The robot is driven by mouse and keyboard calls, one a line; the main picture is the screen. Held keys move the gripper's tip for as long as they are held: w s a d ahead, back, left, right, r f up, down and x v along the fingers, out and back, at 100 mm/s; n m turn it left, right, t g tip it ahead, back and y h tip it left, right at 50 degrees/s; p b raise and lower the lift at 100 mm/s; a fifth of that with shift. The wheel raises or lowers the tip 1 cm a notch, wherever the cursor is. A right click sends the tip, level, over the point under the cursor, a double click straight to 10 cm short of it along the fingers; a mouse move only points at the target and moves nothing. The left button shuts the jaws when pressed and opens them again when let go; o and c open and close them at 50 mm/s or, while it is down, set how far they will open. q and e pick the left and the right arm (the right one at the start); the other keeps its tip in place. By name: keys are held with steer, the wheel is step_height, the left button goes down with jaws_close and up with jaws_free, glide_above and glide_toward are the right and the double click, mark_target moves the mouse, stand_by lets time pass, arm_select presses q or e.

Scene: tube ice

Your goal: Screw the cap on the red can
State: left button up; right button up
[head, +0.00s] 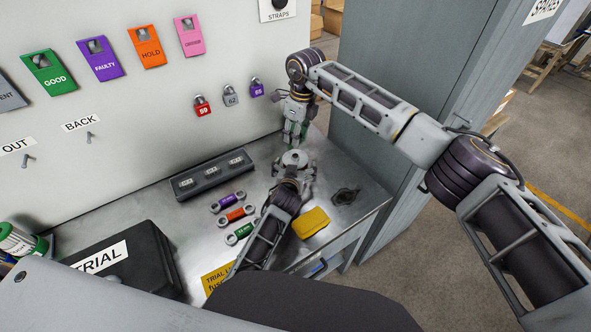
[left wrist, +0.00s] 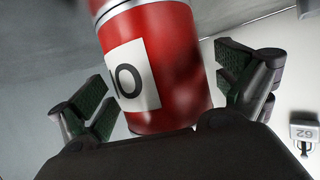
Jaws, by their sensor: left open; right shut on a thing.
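The red can (left wrist: 178,65) with a white number label (left wrist: 133,76) fills the middle of the left wrist view, which looks upside down. A silver band (left wrist: 115,10) crosses it near the top edge. My left gripper (left wrist: 160,92) is open, its green-padded fingers on either side of the can and apart from it. In the head view my left gripper (head: 293,158) is over the bench. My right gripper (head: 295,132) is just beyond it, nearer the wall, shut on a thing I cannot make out. I cannot make out the can in the head view, nor a separate cap.
A black case (head: 130,262) stands left. Padlocks (head: 230,97) hang on the wall. A grey cabinet (head: 405,60) borders the right.

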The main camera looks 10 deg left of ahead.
arm_select(q)
steer(key=shift+w+f, duration=0.2)
steer(key=shift+w, duration=0.35)
steer(key=shift+c, duration=0.4)
steer(key=c, duration=1.4)
arm_select(e)
glide_above(295, 156)
steer(key=shift+d+f, duration=0.1)
steer(key=shift+f, duration=2.4)
steer(key=shift+f, duration=0.2)
steer(key=shift+f, duration=0.7)
steer(key=shift+f, duration=0.55)
arm_select(q)
steer(key=c, duration=0.5)
steer(key=shift+c, duration=0.2)
arm_select(e)
steer(key=shift+m, duration=0.3)
